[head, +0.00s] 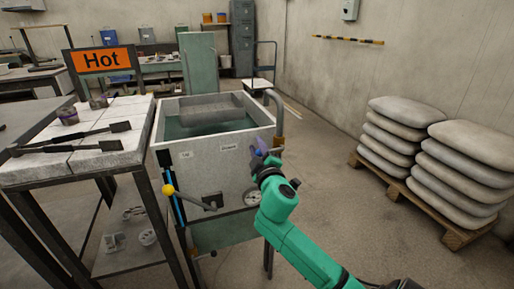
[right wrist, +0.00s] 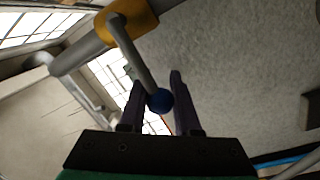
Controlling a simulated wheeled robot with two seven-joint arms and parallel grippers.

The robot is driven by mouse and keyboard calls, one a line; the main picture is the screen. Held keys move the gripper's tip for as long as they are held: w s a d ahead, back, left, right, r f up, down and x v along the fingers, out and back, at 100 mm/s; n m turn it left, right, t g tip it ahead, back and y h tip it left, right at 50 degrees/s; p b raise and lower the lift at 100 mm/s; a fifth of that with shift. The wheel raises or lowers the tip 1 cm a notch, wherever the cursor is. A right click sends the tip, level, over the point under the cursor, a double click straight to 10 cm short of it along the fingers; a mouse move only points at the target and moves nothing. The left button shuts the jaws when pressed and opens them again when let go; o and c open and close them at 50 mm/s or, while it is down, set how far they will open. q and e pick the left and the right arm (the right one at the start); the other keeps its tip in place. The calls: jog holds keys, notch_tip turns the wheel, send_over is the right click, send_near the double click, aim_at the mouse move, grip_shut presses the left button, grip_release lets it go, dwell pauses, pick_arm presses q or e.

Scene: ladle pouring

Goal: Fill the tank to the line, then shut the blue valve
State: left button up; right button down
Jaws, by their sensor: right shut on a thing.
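The grey metal tank (head: 222,165) stands in the middle of the head view with its top open and dark green liquid (head: 185,130) inside. A blue sight gauge strip (head: 178,205) runs down its front left edge. The line to fill to is too small to make out. The blue valve has a grey lever with a blue ball (right wrist: 159,101) at its end, on a yellow body (right wrist: 128,18). My right gripper (head: 265,156) is at the tank's front right side, and its fingers (right wrist: 157,98) are shut on the blue ball. My left gripper is out of view.
A yellow-knobbed lever (head: 168,190) sticks out from the tank's front left. Stacked sacks (head: 462,165) on a pallet stand right. The floor between is clear.

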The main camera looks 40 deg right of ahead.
jog(key=c, duration=0.6)
grip_release()
jog(key=shift+f, duration=0.15)
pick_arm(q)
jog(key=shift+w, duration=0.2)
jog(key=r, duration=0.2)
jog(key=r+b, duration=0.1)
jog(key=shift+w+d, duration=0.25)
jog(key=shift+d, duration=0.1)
pick_arm(e)
jog(key=v, duration=1.4)
jog(key=shift+s, duration=0.25)
